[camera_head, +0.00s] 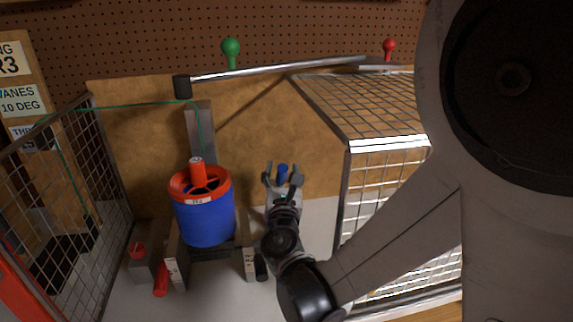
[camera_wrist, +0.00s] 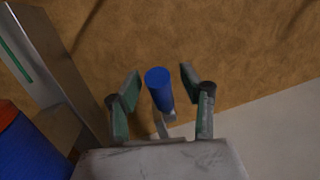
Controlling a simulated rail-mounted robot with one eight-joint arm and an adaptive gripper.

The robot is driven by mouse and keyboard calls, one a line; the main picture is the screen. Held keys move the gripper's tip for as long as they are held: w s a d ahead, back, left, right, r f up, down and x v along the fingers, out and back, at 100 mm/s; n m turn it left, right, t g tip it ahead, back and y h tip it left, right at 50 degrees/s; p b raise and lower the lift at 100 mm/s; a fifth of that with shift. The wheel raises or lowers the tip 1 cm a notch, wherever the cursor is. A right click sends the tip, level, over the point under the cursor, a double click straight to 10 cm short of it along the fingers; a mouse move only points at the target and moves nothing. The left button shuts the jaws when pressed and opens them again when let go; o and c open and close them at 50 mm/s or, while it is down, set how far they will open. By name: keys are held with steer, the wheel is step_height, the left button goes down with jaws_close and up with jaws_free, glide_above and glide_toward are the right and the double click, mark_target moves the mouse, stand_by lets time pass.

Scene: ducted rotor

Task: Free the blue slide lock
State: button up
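A blue cylindrical knob (camera_wrist: 159,90), which looks like the slide lock's handle, stands between the two fingers of my gripper in the wrist view. In the head view its blue top (camera_head: 283,169) shows between the fingertips. My gripper (camera_wrist: 161,92) is open, with a gap visible on each side of the knob. It also shows in the head view (camera_head: 282,176), right of the blue rotor. The lower part of the knob and what it is fixed to are partly hidden by my gripper.
A blue drum with an orange rim (camera_head: 208,220) stands left of my gripper. A wire mesh cage (camera_head: 385,190) is close on the right, another mesh panel (camera_head: 65,190) at left. A metal bar (camera_head: 280,70) crosses above. A brown board (camera_head: 140,150) stands behind.

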steer(key=shift+s, duration=0.1)
steer(key=s+f, duration=0.1)
steer(key=s, duration=1.1)
steer(key=shift+d+f, duration=0.2)
steer(key=shift+d, duration=0.25)
steer(key=w, duration=0.4)
steer(key=w+r, duration=0.1)
steer(key=w, duration=0.3)
steer(key=w+a, duration=0.1)
steer(key=w, duration=0.3)
steer(key=shift+w+r, duration=0.15)
steer(key=shift+r, duration=0.1)
steer(key=shift+d, duration=0.1)
